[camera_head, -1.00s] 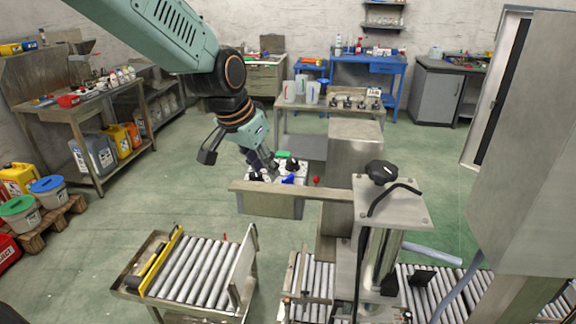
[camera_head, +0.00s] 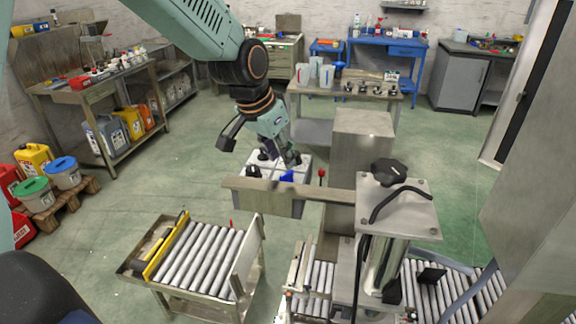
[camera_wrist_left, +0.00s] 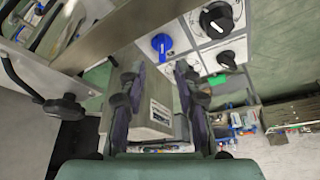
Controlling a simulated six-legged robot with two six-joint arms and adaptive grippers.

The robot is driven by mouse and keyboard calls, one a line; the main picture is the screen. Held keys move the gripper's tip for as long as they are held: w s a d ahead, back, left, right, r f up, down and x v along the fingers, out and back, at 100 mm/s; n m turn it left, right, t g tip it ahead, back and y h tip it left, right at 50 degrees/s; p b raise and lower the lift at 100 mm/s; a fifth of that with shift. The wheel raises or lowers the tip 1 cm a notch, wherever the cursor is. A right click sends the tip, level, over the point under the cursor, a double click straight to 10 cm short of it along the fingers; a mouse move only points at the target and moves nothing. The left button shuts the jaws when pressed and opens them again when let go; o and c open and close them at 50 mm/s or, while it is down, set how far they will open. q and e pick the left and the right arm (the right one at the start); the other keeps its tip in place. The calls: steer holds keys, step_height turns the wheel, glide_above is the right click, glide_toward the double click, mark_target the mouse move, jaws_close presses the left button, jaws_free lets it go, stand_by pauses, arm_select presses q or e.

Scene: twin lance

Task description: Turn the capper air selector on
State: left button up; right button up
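A control box (camera_head: 262,201) with a white top carrying several rotary selectors stands behind a metal beam. A blue selector knob (camera_head: 288,176) sits near its front edge, and it also shows in the left wrist view (camera_wrist_left: 161,45). Two black selector knobs (camera_wrist_left: 217,18) (camera_wrist_left: 228,60) are beside it on white plates. The labels are too small to read, so I cannot tell which is the capper air selector. My left gripper (camera_head: 290,160) is over the box top; in the left wrist view its fingers (camera_wrist_left: 158,90) are apart and empty. My right gripper is not in view.
The metal beam (camera_head: 250,189) runs along the box's near side. A machine column with a black handle (camera_head: 388,172) stands to the right. A roller table (camera_head: 200,260) is in front left. Another roller conveyor (camera_head: 450,297) lies at right.

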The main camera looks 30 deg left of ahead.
mark_target(287, 172)
arm_select(q)
steer(key=x, duration=0.4)
steer(key=shift+a+f, duration=0.35)
steer(key=shift+f, duration=0.05)
steer(key=shift+w+d+f, duration=0.1)
steer(key=shift+w+f, duration=0.25)
steer(key=shift+w, duration=0.05)
steer(key=shift+s+d+r, duration=0.2)
steer(key=shift+s+d, duration=0.05)
steer(key=shift+c, duration=1)
steer(key=shift+a+f, duration=0.1)
steer(key=shift+a, duration=0.15)
steer(key=c, duration=0.3)
steer(key=shift+w+d, duration=0.1)
steer(key=shift+w, duration=0.05)
jaws_close()
